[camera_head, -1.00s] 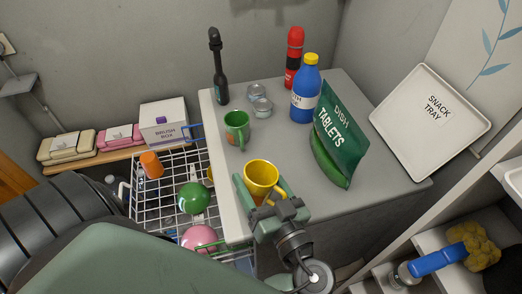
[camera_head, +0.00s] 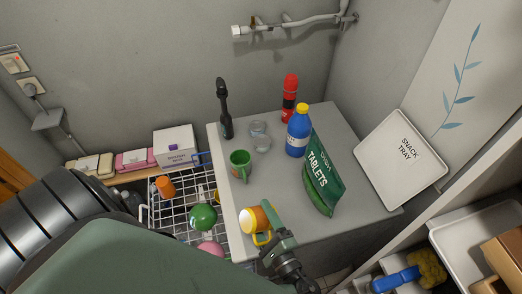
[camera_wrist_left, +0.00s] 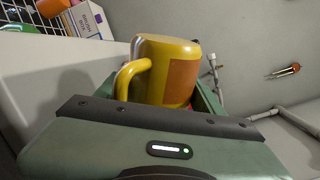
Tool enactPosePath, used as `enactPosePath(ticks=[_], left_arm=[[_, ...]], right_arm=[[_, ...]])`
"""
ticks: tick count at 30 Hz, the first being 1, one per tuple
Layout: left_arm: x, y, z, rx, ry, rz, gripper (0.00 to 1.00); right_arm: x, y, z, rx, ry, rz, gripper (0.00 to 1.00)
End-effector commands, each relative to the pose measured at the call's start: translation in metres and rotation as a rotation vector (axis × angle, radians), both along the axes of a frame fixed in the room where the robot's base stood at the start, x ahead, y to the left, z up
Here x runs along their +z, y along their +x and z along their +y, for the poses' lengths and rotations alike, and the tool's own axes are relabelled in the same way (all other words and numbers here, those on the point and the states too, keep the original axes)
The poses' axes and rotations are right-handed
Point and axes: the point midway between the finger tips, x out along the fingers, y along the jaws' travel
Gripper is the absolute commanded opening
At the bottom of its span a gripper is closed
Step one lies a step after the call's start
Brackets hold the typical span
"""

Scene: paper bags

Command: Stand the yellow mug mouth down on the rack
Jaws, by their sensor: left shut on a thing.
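The yellow mug (camera_head: 264,218) is held above the front of the grey counter, tipped over on its side. A pale round end, seemingly its base, faces left in the head view. The mug (camera_wrist_left: 168,75) also shows in the left wrist view, with an orange patch and its handle at the left. My left gripper (camera_head: 276,240) is shut on the mug; its fingertips are partly hidden. The wire rack (camera_head: 172,215) is left of the counter and below its top. It holds an orange cup (camera_head: 165,187), an upturned green bowl (camera_head: 203,218) and a pink bowl (camera_head: 210,249).
On the counter stand a green mug (camera_head: 240,163), a black bottle-like tool (camera_head: 225,110), a blue bottle (camera_head: 298,135), a red flask (camera_head: 290,98) and a dish tablets bag (camera_head: 324,175). A snack tray (camera_head: 402,158) leans at the right. Bare wires show on the rack's left.

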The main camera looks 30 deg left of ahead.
Motion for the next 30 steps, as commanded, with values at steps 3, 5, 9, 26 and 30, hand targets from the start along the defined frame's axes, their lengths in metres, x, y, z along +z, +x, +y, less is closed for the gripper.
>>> enactPosePath(ticks=[3,5,9,26,30], left_arm=[[-0.0023,-0.0006,0.0004,0.000,0.115,0.199,0.15],[-0.0034,-0.0012,0.0007,-0.001,0.170,0.294,0.15],[-0.0047,-0.0032,0.0016,-0.001,0.296,0.513,0.15],[-0.0053,-0.0068,0.0042,0.000,0.546,0.948,0.15],[-0.0053,-0.0069,0.0042,0.000,0.546,0.948,0.15]], right_arm=[[0.0028,-0.0008,0.0002,0.000,0.000,0.001,0.51],[0.0025,-0.0008,0.0003,0.000,0.001,0.001,0.51],[0.0023,-0.0010,0.0004,0.001,0.001,0.001,0.51],[0.0023,-0.0018,0.0033,0.001,0.004,0.002,0.51],[0.0023,-0.0019,0.0039,0.001,0.005,0.002,0.51]])
